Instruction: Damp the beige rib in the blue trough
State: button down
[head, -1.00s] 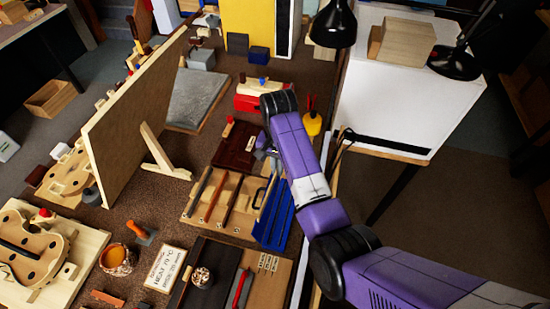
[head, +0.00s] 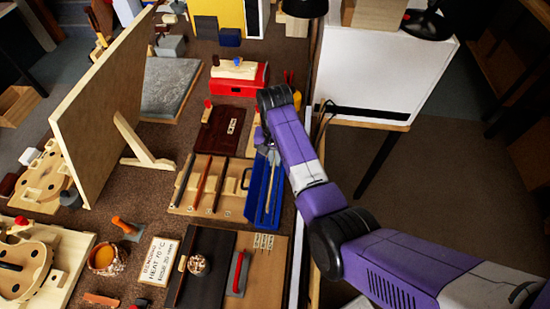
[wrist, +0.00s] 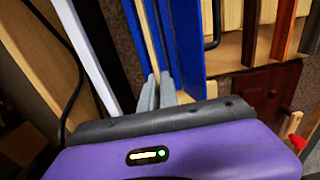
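The blue trough (head: 275,205) lies at the right edge of the bench, beside a wooden rack (head: 236,203). My gripper (head: 267,150) is over the trough's far end, pointing down. In the wrist view its two grey fingers (wrist: 157,88) are close together on the thin beige rib (wrist: 149,45). The rib runs lengthwise between the blue walls of the trough (wrist: 187,45) and also shows there in the head view (head: 268,185). Whether it touches the trough's floor, and any water, I cannot tell.
Several darker strips (head: 201,182) lie on the rack, with a black handle (head: 245,178) near the trough.

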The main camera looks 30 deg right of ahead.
aim_at(275, 170)
notch_tip(275, 170, down, 3)
jog(key=shift+r+b, duration=0.1)
jog(key=shift+b, duration=1)
jog(key=shift+f+b, duration=0.75)
jog(key=shift+f, duration=0.85)
jog(key=shift+f, duration=0.1)
jog(key=c, duration=1.5)
grip_release()
jog(key=shift+s, duration=0.1)
jog(key=shift+c, duration=0.2)
notch_tip(275, 170, up, 8)
jog(key=shift+r, duration=0.2)
